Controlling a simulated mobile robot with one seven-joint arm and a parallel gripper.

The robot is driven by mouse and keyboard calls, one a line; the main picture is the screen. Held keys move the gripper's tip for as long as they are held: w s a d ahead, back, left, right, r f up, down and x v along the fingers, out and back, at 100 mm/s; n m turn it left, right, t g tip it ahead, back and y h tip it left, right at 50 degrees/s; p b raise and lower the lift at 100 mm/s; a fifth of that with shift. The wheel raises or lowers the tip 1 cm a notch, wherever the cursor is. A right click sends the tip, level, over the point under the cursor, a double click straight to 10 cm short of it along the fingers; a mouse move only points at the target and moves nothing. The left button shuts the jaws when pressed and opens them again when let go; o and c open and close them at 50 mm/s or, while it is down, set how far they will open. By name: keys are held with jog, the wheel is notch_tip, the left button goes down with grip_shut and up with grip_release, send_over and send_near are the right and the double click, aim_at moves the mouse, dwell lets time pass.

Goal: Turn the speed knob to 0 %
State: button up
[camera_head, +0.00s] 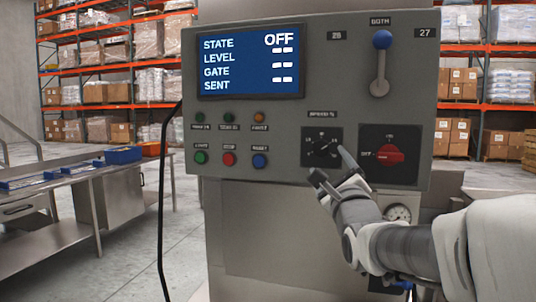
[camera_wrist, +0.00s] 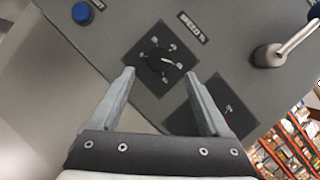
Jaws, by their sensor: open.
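The speed knob (camera_head: 323,148) is a small black dial on a dark square plate under a "SPEED %" label on the grey panel. In the wrist view the knob (camera_wrist: 157,61) lies just ahead of and between my fingertips, with small scale marks around it. A white pointer mark shows on its right side there; the number it points at is too small to read. My gripper (camera_head: 333,167) is open in front of the plate, and the wrist view shows its two fingers (camera_wrist: 160,73) apart with nothing between them. Whether they touch the panel I cannot tell.
A red rotary switch (camera_head: 390,154) sits right of the knob, a blue-topped lever (camera_head: 380,65) above it. Several push buttons (camera_head: 229,159) are at the left, below a screen (camera_head: 250,61) reading STATE OFF. A steel bench (camera_head: 95,175) stands left, with free floor between.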

aim_at(322, 151)
jog(key=shift+x, duration=2.7)
jog(key=shift+c, duration=0.3)
grip_shut()
